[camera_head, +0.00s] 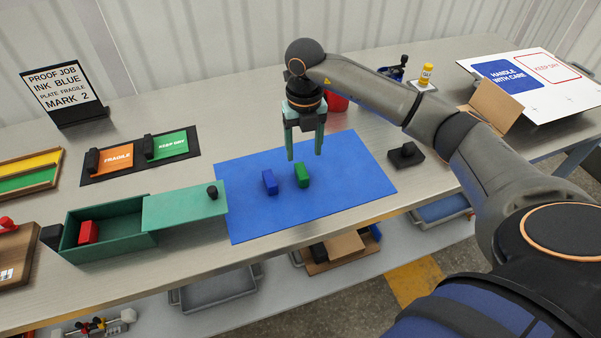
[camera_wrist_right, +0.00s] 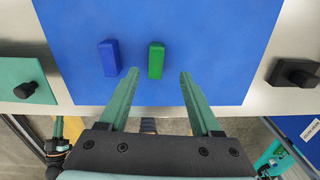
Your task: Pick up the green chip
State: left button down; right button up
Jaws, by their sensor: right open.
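The green chip (camera_head: 302,175) is a small upright block on the blue mat (camera_head: 345,190). A blue chip (camera_head: 270,182) stands just left of it, with a small gap. My right gripper (camera_head: 305,156) hangs above the mat with its fingers pointing down, open and empty, apart from the green chip. In the right wrist view the green chip (camera_wrist_right: 156,60) lies beyond the open fingertips (camera_wrist_right: 158,75), nearer the left finger, and the blue chip (camera_wrist_right: 109,58) is outside that finger, to the left.
A green box (camera_head: 105,235) holding a red chip (camera_head: 88,232) has its lid (camera_head: 185,207) slid right, overlapping the mat's left edge. A black knobbed block (camera_head: 406,155) sits right of the mat. A red container (camera_head: 337,102) stands behind the gripper. The mat's right part is clear.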

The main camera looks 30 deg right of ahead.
aim_at(302, 170)
jog(key=f, duration=0.4)
jog(key=f+p, duration=0.1)
jog(key=f, duration=0.2)
jog(key=shift+s+a+f, duration=0.1)
jog(key=shift+a, duration=0.25)
jog(key=shift+c, duration=0.3)
grip_shut()
